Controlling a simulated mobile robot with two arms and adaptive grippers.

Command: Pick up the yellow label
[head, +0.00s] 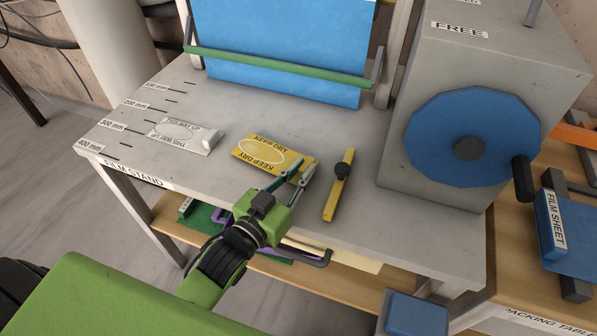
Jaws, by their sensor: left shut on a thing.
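The yellow label (262,151), printed "KEEP DRY" with a pale oval, is on the grey slab of the film stand. My left gripper (298,172), on a green arm, is shut on the label's right end. The fingers cover part of that end. I cannot tell whether the label is lifted off the slab. My right gripper is not in view.
A white "THIS WAY UP" label (183,136) lies to the left. A yellow tool with a black knob (340,184) lies close on the right. Blue film (285,45) hangs behind a green bar (280,66). A grey box with a blue crank wheel (462,138) stands at right.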

